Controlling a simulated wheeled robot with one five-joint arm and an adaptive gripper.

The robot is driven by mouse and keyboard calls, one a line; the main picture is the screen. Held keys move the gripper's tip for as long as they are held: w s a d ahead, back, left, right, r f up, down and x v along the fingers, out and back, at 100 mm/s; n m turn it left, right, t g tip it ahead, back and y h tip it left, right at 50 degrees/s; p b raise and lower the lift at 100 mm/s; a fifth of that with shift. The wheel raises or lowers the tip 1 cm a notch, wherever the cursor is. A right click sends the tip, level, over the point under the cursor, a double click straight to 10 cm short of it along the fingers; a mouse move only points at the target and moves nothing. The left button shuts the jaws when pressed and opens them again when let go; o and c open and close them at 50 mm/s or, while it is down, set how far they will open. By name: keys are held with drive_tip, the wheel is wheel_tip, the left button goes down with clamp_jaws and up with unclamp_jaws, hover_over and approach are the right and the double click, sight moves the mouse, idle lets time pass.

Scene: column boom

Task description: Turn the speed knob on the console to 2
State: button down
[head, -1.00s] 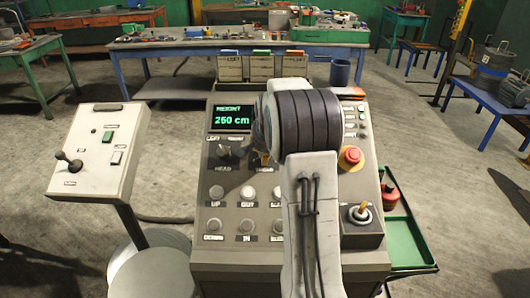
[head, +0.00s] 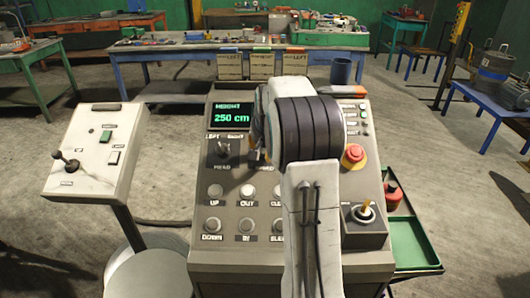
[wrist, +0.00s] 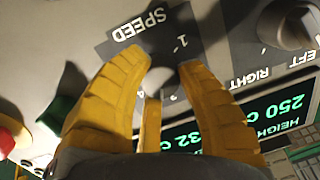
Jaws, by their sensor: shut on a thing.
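The speed knob (wrist: 163,79) is a dark round knob in the wrist view, just below the printed SPEED label (wrist: 140,31). My gripper (wrist: 168,66) has its yellow fingers closed around the knob, one on each side. The digit 1 shows beside the knob; another digit lies partly behind the fingers, and the knob's pointer cannot be made out. In the head view my arm hides the knob and most of the gripper. The console (head: 285,262) stands in front of me, its green display (head: 231,117) reading 250 cm.
Left of the gripped knob is a head selector (head: 222,149) marked left and right. Lower are several round push buttons. A red emergency button (head: 353,154) and a joystick (head: 366,211) sit on the right. A separate control box (head: 97,150) stands at the left.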

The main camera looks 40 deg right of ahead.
drive_tip(key=shift+s+f, duration=0.15)
drive_tip(key=shift+f, duration=0.15)
drive_tip(key=c, duration=1.2)
unclamp_jaws()
drive_tip(key=shift+c, duration=0.2)
drive_tip(key=o, duration=0.4)
drive_tip(key=shift+r, duration=0.1)
drive_tip(key=shift+o, duration=0.2)
drive_tip(key=shift+r, duration=0.1)
drive_tip(key=v, duration=1.1)
drive_tip(key=shift+r, duration=0.4)
drive_tip(key=shift+s, duration=0.1)
